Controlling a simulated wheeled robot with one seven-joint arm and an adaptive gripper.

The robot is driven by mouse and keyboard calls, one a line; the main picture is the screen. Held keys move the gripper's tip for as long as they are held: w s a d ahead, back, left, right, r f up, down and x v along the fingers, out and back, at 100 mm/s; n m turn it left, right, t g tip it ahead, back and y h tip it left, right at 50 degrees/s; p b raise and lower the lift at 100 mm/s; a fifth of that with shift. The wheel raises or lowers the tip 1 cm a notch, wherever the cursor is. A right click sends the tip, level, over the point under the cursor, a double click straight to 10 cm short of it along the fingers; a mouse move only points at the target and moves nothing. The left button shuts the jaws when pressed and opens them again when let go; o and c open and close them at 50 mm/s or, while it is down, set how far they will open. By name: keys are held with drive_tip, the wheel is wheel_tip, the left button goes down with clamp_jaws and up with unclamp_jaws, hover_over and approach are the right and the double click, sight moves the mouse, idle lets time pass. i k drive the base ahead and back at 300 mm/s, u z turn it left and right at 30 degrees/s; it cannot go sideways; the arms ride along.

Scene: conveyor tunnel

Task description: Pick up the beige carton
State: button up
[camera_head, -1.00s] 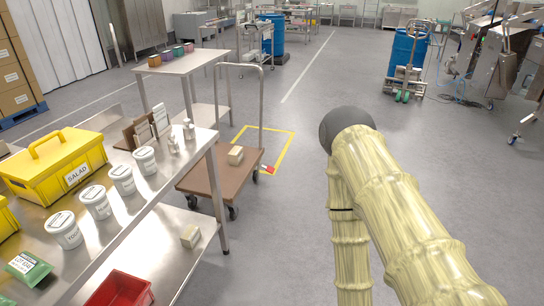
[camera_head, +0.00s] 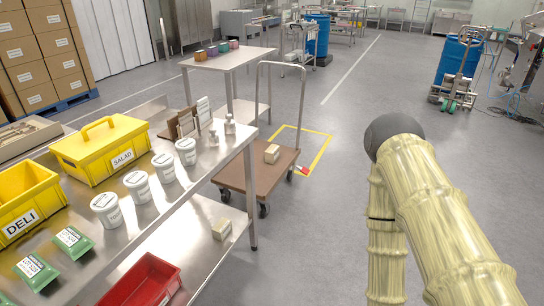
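Two small beige cartons are in view. One beige carton (camera_head: 272,154) lies on the brown deck of the push cart (camera_head: 245,176). Another beige carton (camera_head: 221,229) sits on the lower shelf of the steel table (camera_head: 200,262), near its right end. I cannot tell from looks alone which one the task names. My arm, in a pale ribbed sleeve with a dark round joint, stands at the right, apart from both cartons. My gripper is out of view.
The table top holds yellow DELI (camera_head: 28,203) and SALAD (camera_head: 102,150) bins, several white tubs (camera_head: 137,186) and green packs (camera_head: 73,241). A red bin (camera_head: 146,281) is on the lower shelf. A smaller table (camera_head: 228,58) stands behind the cart. Floor between cart and arm is clear.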

sight(271, 154)
drive_tip(key=z, duration=0.85)
drive_tip(key=i, duration=4.8)
drive_tip(key=u, duration=2.6)
drive_tip(key=i, duration=0.1)
drive_tip(key=u, duration=0.3)
